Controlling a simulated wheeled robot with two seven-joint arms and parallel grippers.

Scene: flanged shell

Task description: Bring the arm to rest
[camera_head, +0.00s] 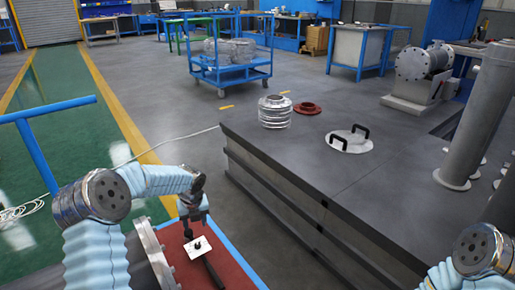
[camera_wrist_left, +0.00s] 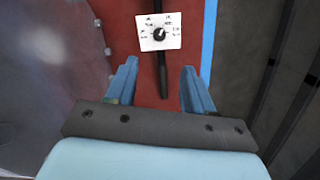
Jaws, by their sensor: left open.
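My left gripper (camera_head: 194,229) hangs above a red-topped surface at the lower left in the head view. In the left wrist view my left gripper (camera_wrist_left: 159,88) shows two blue fingers spread apart with nothing held between them. A white plate with a black knob (camera_head: 198,247) and a dark bar lie on the red surface just below it. The white plate also shows in the left wrist view (camera_wrist_left: 158,31), beyond the fingertips, with the bar (camera_wrist_left: 163,82) running back between the fingers. Part of my right arm shows at the lower right of the head view; its gripper is out of view.
A large grey table (camera_head: 300,165) stands to the right, bearing a ribbed metal part (camera_head: 275,112), a red ring (camera_head: 307,108) and a round plate with black handles (camera_head: 349,141). A blue rail (camera_head: 45,110) stands at the left. A blue cart (camera_head: 231,70) stands farther back.

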